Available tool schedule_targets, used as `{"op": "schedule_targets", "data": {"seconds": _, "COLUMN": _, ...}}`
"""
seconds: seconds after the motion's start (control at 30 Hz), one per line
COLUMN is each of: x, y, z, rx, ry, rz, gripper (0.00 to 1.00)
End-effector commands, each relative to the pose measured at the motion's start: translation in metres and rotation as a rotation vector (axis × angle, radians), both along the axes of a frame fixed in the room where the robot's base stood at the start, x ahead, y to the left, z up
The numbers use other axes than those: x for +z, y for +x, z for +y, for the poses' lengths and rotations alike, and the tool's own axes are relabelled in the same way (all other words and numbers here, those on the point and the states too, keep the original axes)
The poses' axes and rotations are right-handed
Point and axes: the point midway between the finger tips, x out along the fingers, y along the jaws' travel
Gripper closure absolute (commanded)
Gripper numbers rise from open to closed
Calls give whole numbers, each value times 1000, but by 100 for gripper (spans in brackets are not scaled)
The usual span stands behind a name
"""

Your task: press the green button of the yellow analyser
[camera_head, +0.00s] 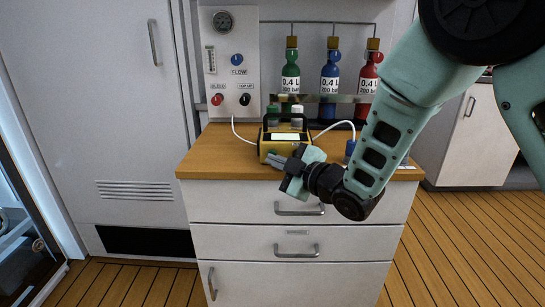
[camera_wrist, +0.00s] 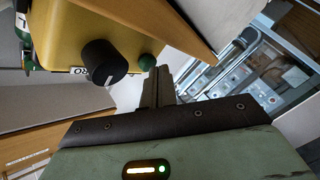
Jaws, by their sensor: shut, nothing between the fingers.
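The yellow analyser (camera_head: 264,148) with a dark carry handle stands on the wooden counter top, behind my gripper. In the wrist view its yellow face (camera_wrist: 62,38) fills the upper left. A black knob (camera_wrist: 104,62) sticks out of that face, and the green button (camera_wrist: 147,62) is to its right. My gripper (camera_head: 269,158) is shut and empty in front of the analyser's lower front. In the wrist view the closed fingertips (camera_wrist: 160,70) are just beside the green button in the picture; I cannot tell whether they touch it. The button is not discernible in the head view.
Green (camera_head: 291,85), blue (camera_head: 330,85) and red (camera_head: 368,85) gas bottles stand behind the analyser. A gauge panel (camera_head: 231,60) with knobs is at the back left. White tubes run to the analyser's sides. The wooden counter (camera_head: 215,160) is clear at left.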

Motion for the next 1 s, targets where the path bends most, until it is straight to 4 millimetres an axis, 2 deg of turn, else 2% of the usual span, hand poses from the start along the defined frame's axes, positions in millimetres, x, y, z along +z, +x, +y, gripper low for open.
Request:
{"op": "schedule_targets", "data": {"seconds": 0.57, "x": 0, "y": 4, "z": 0, "rx": -1, "ry": 0, "rz": 0, "gripper": 100}}
{"op": "schedule_targets", "data": {"seconds": 1.0, "x": 0, "y": -13, "z": 0, "rx": 0, "ry": 0, "rz": 0, "gripper": 100}}
